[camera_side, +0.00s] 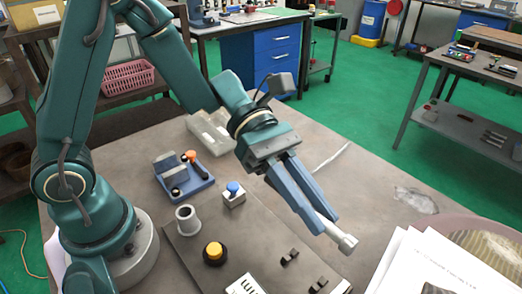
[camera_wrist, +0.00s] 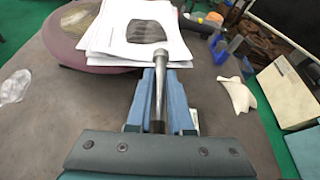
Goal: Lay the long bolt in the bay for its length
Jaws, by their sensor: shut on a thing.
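The long bolt is a grey metal rod with a wider head. In the side view its head (camera_side: 346,243) sticks out past the fingertips of my gripper (camera_side: 318,222), which is shut on the shank. In the wrist view the bolt (camera_wrist: 159,88) lies lengthwise between the blue fingers (camera_wrist: 158,95), head pointing away. The bolt is held above the table, tilted downward in the side view. A pale tray with recesses (camera_side: 207,131) stands behind my gripper to the left; I cannot tell whether its recesses are the length bays.
A blue fixture with an orange handle (camera_side: 185,178), a blue-knobbed block (camera_side: 234,194), a grey cup (camera_side: 188,220) and a yellow button (camera_side: 213,250) stand left. Small black clips (camera_side: 289,257) lie below my gripper. Papers (camera_side: 432,265) cover the right corner.

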